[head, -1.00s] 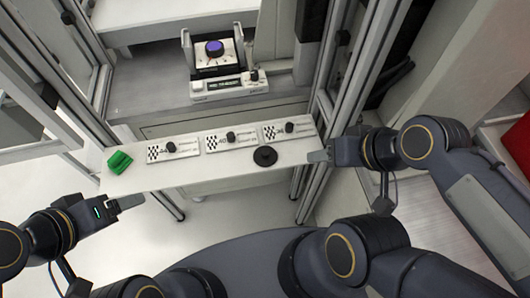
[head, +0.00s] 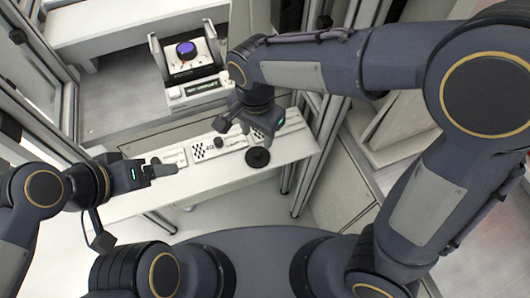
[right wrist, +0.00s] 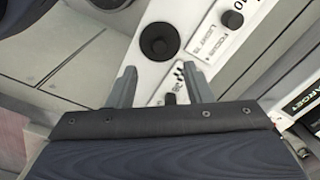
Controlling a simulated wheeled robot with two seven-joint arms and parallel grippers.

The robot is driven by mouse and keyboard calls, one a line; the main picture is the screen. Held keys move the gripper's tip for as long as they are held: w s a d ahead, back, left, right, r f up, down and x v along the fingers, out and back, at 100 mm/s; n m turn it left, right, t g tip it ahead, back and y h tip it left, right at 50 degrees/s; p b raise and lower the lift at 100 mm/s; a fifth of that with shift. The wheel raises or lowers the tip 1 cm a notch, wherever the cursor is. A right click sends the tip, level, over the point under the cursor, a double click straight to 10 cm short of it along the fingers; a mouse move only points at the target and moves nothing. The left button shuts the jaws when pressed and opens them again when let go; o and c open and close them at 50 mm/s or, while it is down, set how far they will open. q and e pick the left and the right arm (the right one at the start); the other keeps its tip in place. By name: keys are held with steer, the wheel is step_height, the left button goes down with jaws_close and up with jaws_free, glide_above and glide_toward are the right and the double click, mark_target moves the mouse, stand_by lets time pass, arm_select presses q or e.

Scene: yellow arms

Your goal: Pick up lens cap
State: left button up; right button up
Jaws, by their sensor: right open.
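The lens cap is a black round disc with a raised centre (head: 257,158). It lies on the white shelf (head: 215,180) near its right front edge, and also shows in the right wrist view (right wrist: 159,42). My right gripper (head: 232,127) hangs above the shelf, behind and slightly left of the cap in the head view. In the right wrist view its two fingers (right wrist: 158,70) are spread and empty, with the cap just beyond the tips. My left gripper (head: 165,170) is over the left part of the shelf; its finger gap is unclear.
White labelled plates with black knobs (head: 219,142) line the shelf behind the cap. A device with a purple dial (head: 186,49) stands on a ledge farther back. Metal posts (head: 310,150) rise at the right end.

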mark_target(257, 153)
step_height(257, 153, down, 8)
steer(key=shift+s+a+r, duration=0.1)
steer(key=shift+r, duration=0.1)
jaws_close()
stand_by(0.4)
steer(key=shift+r, duration=0.1)
